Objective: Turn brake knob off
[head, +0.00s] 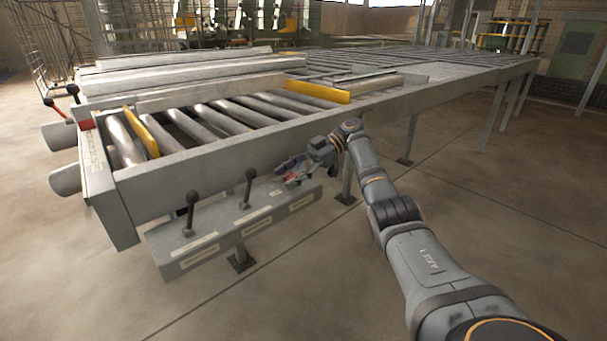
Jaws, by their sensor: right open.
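A grey control panel (215,243) hangs along the front of the roller bench, with several small labels too small to read. Two upright levers with dark knobs stand on it: a left lever (190,212) and a middle lever (247,188). My right gripper (288,170) is open at the right end of the panel, above its top face. Small red and blue parts show at its fingers; I cannot tell whether they belong to the gripper or to a control. No brake knob can be made out; a control there may be hidden. My left gripper is not in view.
The roller bench (230,150) runs behind the panel, with long grey profiles (180,72) and yellow stops (317,91) on it. The floor in front is clear.

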